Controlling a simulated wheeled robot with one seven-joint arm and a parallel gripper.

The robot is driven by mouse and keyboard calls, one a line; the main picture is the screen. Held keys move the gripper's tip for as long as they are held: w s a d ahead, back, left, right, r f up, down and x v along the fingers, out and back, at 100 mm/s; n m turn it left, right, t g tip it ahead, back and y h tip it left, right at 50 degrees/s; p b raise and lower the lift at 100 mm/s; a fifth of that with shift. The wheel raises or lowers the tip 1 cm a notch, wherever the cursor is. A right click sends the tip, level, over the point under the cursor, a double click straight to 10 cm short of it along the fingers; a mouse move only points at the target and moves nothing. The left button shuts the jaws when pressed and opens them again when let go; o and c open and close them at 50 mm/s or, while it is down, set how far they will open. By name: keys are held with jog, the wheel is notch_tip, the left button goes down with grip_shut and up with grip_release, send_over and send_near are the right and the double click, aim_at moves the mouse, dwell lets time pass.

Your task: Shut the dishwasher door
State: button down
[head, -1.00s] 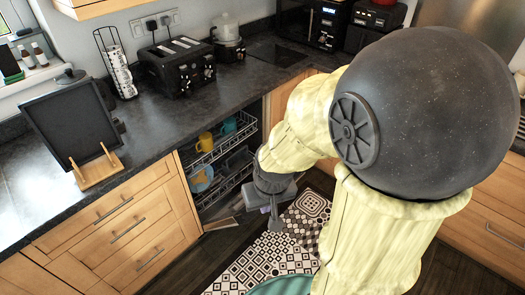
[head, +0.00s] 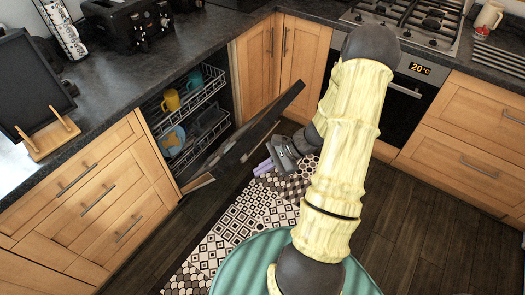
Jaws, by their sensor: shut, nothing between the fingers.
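The dishwasher (head: 165,140) is in the counter run left of centre in the head view, with its wire racks showing. Its door (head: 250,130) stands partly open, tilted, seen almost edge-on as a long dark panel slanting up to the right. My gripper (head: 264,168) is on the outer side of the door, low and just right of it. Its lavender fingers look shut and empty. I cannot tell whether my gripper touches the door.
The racks hold a yellow mug (head: 171,99), a teal cup (head: 194,79) and a blue plate (head: 172,140). Wooden drawers (head: 95,195) flank the left, an oven (head: 395,110) stands at the right. A patterned rug (head: 235,225) covers the floor. Dark floor is clear at lower right.

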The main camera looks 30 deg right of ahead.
jog(key=w+d+f+m+t+h+b, duration=0.2)
jog(key=w+d+f+m+t+b, duration=0.1)
jog(key=d+f+m+t, duration=0.7)
jog(key=d+m+t, duration=0.1)
jog(key=d+m, duration=0.1)
jog(key=d, duration=0.2)
jog(key=shift+w+d+f+m, duration=0.15)
jog(key=shift+w+f+m, duration=0.1)
jog(key=shift+f+m, duration=0.15)
jog(key=r+x, duration=0.2)
jog(key=x, duration=1.1)
jog(key=shift+w+r+p, duration=0.25)
jog(key=shift+r+p, duration=0.1)
jog(key=shift+r, duration=0.1)
jog(key=shift+r, duration=0.1)
